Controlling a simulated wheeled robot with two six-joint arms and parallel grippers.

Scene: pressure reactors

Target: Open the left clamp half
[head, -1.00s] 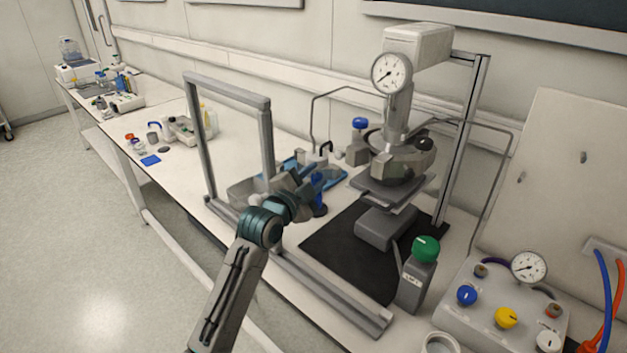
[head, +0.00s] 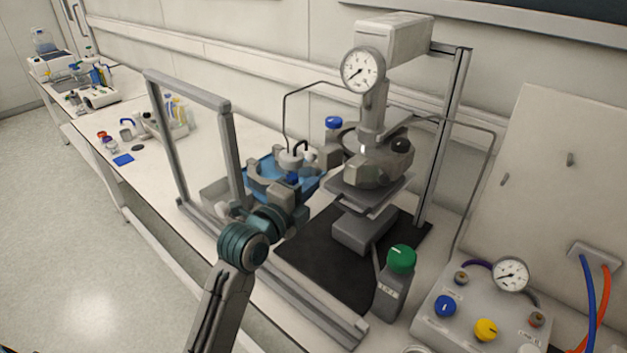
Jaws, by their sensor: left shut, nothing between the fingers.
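The reactor (head: 368,170) stands under its round pressure gauge (head: 362,70) in a grey frame. A metal clamp ring with a black knob (head: 402,146) surrounds its head. The clamp's left half is small here, and I cannot make out its seam or whether it stands open. My left gripper (head: 301,205) is shut and empty, low and to the left of the reactor, in front of the blue tray. It appears apart from the clamp. My right gripper is not in view.
A grey upright frame (head: 232,150) stands left of my left gripper. The blue tray (head: 262,170) holds metal parts. A green-capped bottle (head: 393,285) and a control box (head: 480,310) stand at the front right. The black mat (head: 310,250) is mostly bare.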

